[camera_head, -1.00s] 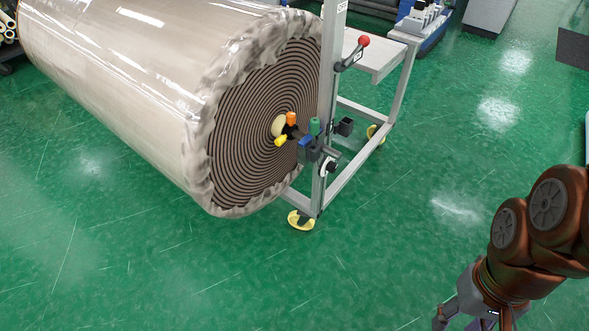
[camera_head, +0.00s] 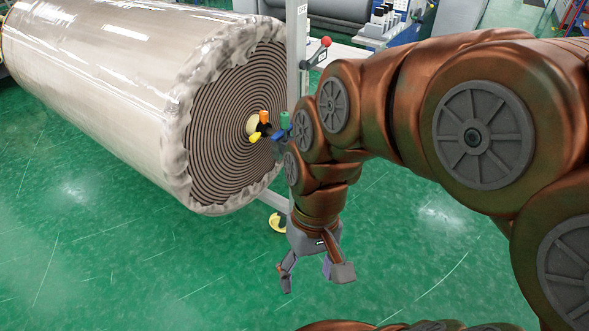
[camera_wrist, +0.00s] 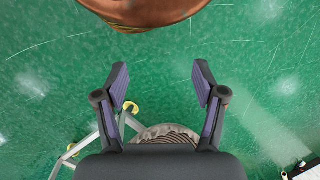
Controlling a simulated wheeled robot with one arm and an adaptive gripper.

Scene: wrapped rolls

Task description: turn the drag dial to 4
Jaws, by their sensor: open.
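My gripper (camera_head: 314,279) hangs open and empty, pointing down over the green floor, in front of the stand's foot. The wrist view shows its two fingers (camera_wrist: 160,80) spread with only floor between them. The grey stand (camera_head: 296,70) rises beside the end of the big wrapped roll (camera_head: 110,75). Orange (camera_head: 264,117), yellow (camera_head: 255,137) and green (camera_head: 285,120) knobs show near the roll's core. A blue part (camera_head: 278,136) is partly covered by my arm. I cannot make out the drag dial; my arm hides the area right of these knobs.
A lever with a red knob (camera_head: 326,42) sticks out from the stand. A yellow caster (camera_head: 278,223) is close behind my gripper. A bench with bottles (camera_head: 385,22) stands at the back. The floor at the front left is clear.

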